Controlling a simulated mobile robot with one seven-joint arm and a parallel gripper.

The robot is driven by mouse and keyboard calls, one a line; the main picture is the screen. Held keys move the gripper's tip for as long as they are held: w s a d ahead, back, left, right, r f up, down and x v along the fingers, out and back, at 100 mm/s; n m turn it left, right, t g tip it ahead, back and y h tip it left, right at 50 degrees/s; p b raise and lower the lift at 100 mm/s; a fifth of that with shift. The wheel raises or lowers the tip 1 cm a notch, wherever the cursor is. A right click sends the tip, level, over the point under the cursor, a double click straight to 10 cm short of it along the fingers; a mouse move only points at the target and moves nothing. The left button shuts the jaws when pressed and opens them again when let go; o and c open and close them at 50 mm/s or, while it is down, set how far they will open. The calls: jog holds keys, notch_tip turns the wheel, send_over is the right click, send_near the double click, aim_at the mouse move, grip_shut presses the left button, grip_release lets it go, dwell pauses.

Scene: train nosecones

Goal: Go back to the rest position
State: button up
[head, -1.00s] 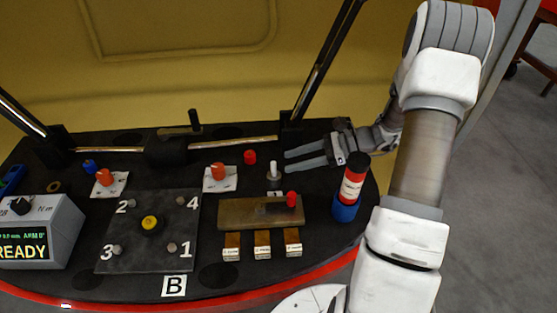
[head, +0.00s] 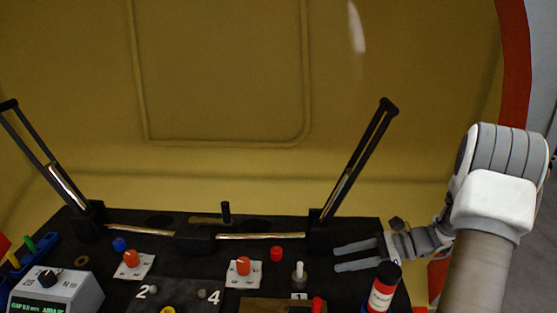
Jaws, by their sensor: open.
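My gripper (head: 357,257) is at the right part of the black table in the head view. Its two grey fingers point left and are spread apart, with nothing between them. A white-topped peg (head: 299,272) stands just left of the fingertips. My arm comes in from the right edge.
The black table (head: 330,284) holds orange knobs on white cards (head: 131,262), a red cap (head: 277,254), a grey device (head: 55,290) at lower left and two upright slotted black arms (head: 360,160). A yellow wall (head: 220,185) stands behind. The table's front is out of view.

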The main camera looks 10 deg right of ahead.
jog(key=s+a+r+n+t+h, duration=0.1)
jog(key=s+a+r+n+h, duration=0.5)
jog(key=s+r+n, duration=0.4)
jog(key=s+a+r+n+t+h, duration=0.1)
jog(key=s+a+r+n+h, duration=0.5)
jog(key=s+r+n, duration=0.4)
notch_tip(320, 180, up, 19)
jog(key=w+d+n+h+p, duration=0.1)
jog(key=p, duration=1.7)
jog(key=shift+w+d+p, duration=0.25)
jog(key=shift+w+p, duration=0.1)
